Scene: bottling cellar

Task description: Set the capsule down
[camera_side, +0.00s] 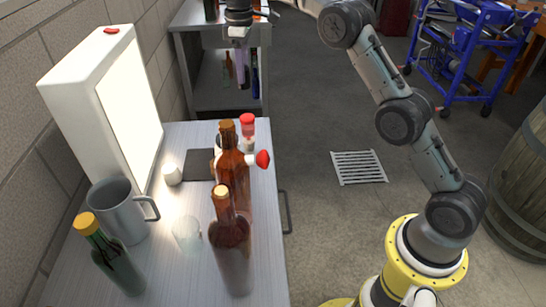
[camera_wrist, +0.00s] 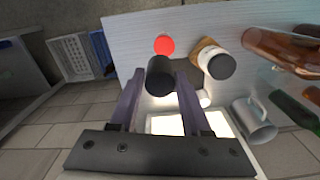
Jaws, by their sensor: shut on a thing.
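The capsule (camera_wrist: 160,82) is a short black cylinder, seen almost end-on in the wrist view. My gripper (camera_wrist: 160,75) is shut on it, one dark purple finger on each side. In the side view my gripper (camera_side: 240,66) points down beyond the far end of the metal-topped table (camera_side: 180,135). The capsule cannot be made out clearly there. In the wrist view it overlaps the table top in the picture; its height above any surface cannot be told. A dark square mat (camera_side: 199,165) lies on the table by the light panel.
A lit white panel (camera_side: 130,105) stands on the table's left. Brown bottles (camera_side: 231,250), a red-capped container (camera_side: 248,127), a grey mug (camera_side: 118,212), a green bottle (camera_side: 112,262) and a small white piece (camera_side: 172,175) crowd the table. A metal shelf unit (camera_side: 195,45) stands behind.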

